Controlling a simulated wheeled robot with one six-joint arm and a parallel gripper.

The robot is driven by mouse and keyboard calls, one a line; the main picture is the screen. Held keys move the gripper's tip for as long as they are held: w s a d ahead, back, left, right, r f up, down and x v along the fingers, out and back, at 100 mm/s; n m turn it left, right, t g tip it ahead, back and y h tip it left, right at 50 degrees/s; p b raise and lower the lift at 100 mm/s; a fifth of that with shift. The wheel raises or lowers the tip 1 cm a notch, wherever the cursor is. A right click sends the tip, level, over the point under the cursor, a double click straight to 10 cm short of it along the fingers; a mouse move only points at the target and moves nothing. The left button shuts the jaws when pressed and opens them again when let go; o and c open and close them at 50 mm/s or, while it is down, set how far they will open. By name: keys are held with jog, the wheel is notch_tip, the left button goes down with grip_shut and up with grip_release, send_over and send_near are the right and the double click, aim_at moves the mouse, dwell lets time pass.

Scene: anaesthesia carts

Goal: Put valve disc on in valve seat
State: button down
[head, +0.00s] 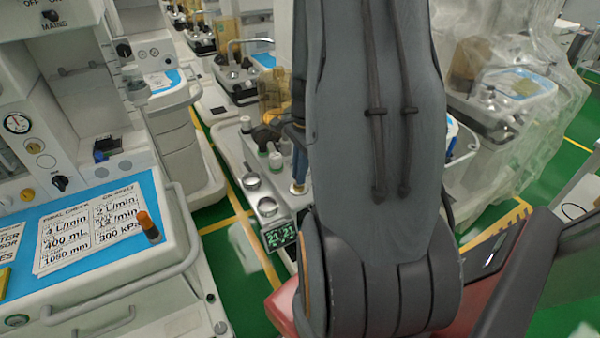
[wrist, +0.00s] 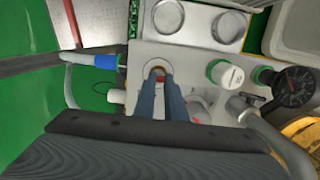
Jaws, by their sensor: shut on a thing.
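My gripper (wrist: 159,80) shows in the wrist view as two blue-grey fingers close together, pointing down at the cart's light grey top. Its tips are at a small round ring with a brownish inside, which looks like the valve seat (wrist: 157,67). The valve disc, thin and small between the fingertips, is mostly hidden, and I cannot tell whether it touches the seat. In the head view my gripper (head: 299,178) is partly hidden behind my arm, with its tips low over the same cart top.
Two silver-rimmed round cups (wrist: 168,17) lie beyond the fingers. A blue-collared hose fitting (wrist: 105,61) is on the left. Another cart (head: 100,240) stands left in the head view.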

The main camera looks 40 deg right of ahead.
jog(key=shift+f, duration=0.4)
jog(key=shift+s+a+f, duration=0.1)
jog(key=shift+f, duration=0.3)
jog(key=c, duration=1.8)
grip_release()
jog(key=shift+s+f, duration=0.1)
jog(key=shift+f, duration=0.05)
jog(key=shift+r, duration=0.75)
notch_tip(320, 180, up, 12)
jog(key=d+b, duration=0.1)
jog(key=b, duration=0.1)
jog(key=a+f+n, duration=0.1)
jog(key=a+n, duration=0.6)
jog(key=a, duration=0.1)
jog(key=s+a+f+n, duration=0.1)
jog(key=a+n, duration=0.6)
jog(key=a, duration=0.1)
jog(key=s+a+f+n+t+h, duration=0.1)
jog(key=a+n, duration=0.5)
jog(key=a, duration=0.3)
jog(key=shift+s+f+n, duration=0.1)
jog(key=shift+n, duration=0.3)
